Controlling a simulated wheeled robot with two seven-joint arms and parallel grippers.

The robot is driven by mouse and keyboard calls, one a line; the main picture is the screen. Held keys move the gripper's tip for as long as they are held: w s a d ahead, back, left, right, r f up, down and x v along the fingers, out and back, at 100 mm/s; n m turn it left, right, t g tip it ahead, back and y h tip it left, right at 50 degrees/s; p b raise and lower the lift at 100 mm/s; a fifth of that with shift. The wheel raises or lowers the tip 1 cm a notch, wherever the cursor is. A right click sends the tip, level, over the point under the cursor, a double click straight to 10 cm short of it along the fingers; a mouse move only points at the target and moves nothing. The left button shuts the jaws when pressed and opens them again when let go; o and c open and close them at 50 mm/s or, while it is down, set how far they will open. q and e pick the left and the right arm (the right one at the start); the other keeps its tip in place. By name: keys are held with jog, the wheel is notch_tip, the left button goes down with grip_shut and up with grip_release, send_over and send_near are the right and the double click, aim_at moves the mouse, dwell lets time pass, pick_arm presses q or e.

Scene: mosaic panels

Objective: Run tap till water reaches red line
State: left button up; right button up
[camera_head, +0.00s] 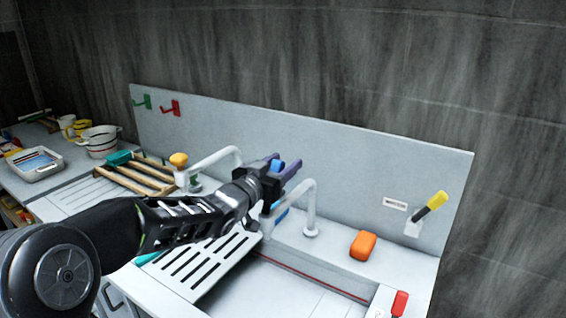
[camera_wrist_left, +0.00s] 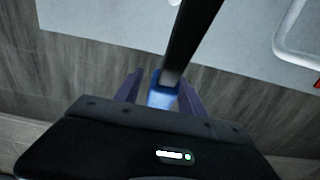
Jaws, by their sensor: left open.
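The sink basin (camera_head: 285,295) is at the front centre in the head view, with a red line (camera_head: 325,280) along its inner back wall. I cannot make out any water in it. A white curved tap spout (camera_head: 311,205) stands behind the basin. My left gripper (camera_head: 290,168) is open in front of the back panel, its purple fingers on either side of a blue lever end (camera_head: 278,165). The left wrist view shows the blue end (camera_wrist_left: 162,92) on a black shaft (camera_wrist_left: 188,40) between the fingers. I cannot tell whether they touch it. The right gripper is not in view.
An orange block (camera_head: 363,244) lies on the ledge right of the spout. A yellow-and-black lever (camera_head: 430,206) is on the panel (camera_head: 340,170) at right. A red handle (camera_head: 399,303) is at the front. A second spout (camera_head: 215,158), wooden rack (camera_head: 130,182) and pot (camera_head: 100,142) are left.

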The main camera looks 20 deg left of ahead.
pick_arm(q)
jog(key=shift+c, duration=0.6)
grip_shut()
dwell(0.8)
